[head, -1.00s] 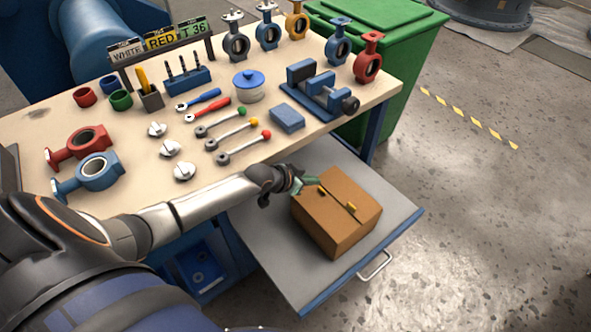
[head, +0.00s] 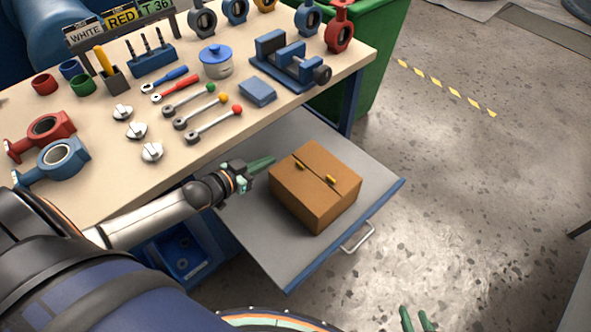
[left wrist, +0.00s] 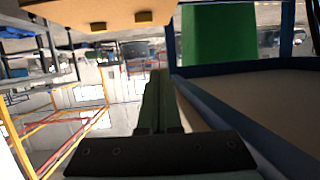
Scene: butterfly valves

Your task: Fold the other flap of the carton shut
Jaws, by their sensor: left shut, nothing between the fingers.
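The brown carton (head: 293,203) stands on the grey drawer board. Its two top flaps, the far flap (head: 328,162) and the near flap (head: 302,183), look flat, with a thin dark seam between them. Two yellow tabs (head: 331,180) sit by the seam. The carton also shows at the top of the left wrist view (left wrist: 65,12). My left gripper (head: 268,161) is shut and empty, its green fingers beside the carton's left corner; a small gap seems to separate them. My right gripper (head: 417,318) is at the bottom edge, its fingers apart, with nothing seen between them.
The drawer board (head: 250,235) has bare room around the carton and a handle (head: 358,237) in front. The workbench (head: 100,190) above holds valves, tools and a blue vise (head: 285,62). A green bin (head: 377,70) stands behind.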

